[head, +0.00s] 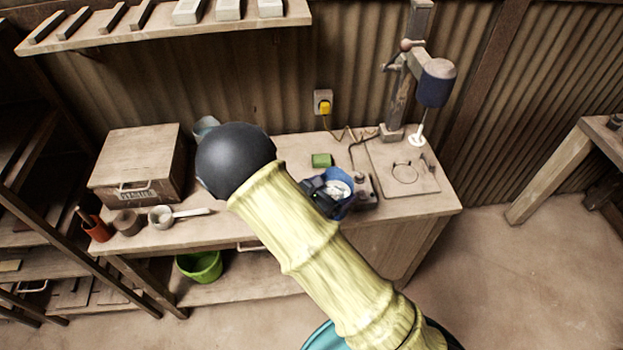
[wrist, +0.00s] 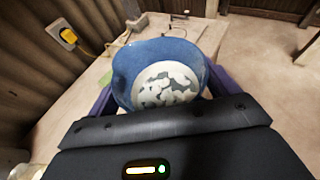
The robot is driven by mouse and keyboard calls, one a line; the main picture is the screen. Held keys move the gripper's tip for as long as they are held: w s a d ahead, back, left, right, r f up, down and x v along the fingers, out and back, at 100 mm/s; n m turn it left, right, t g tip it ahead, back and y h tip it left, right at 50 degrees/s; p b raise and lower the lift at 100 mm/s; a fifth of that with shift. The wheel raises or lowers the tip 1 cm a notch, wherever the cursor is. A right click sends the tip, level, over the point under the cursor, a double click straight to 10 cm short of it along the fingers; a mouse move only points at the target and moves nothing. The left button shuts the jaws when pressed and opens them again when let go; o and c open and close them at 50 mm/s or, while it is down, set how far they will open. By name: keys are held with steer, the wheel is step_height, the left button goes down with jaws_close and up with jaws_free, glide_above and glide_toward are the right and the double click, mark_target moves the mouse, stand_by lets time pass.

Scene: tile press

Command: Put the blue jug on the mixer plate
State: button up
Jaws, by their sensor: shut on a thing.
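The blue jug (head: 349,205) is in my gripper (head: 330,188), over the right half of the workbench. It has pale lumpy contents and also shows in the wrist view (wrist: 160,52), between the purple fingers of my gripper (wrist: 158,88). It looks nearly upright. Whether its base touches the bench is hidden. The mixer plate (head: 427,183) is a flat board with a dark ring outline at the bench's right end, to the right of the jug and apart from it. The mixer (head: 436,82) stands behind, its white paddle hanging over the plate's back edge.
A small box with a knob (head: 365,188) sits between jug and plate. A green block (head: 321,160) lies behind the jug. A yellow plug (head: 324,107) and cable are at the wall. A wooden box (head: 140,165), ladle (head: 162,216) and red cup (head: 97,230) occupy the left.

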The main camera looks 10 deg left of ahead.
steer(key=s+d+f+m+g+h+b, duration=0.2)
steer(key=d+f+b, duration=0.8)
steer(key=d+f, duration=0.5)
step_height(320, 180, down, 3)
steer(key=shift+s+f+m, duration=0.15)
steer(key=shift+s+m, duration=0.25)
steer(key=shift+s, duration=0.35)
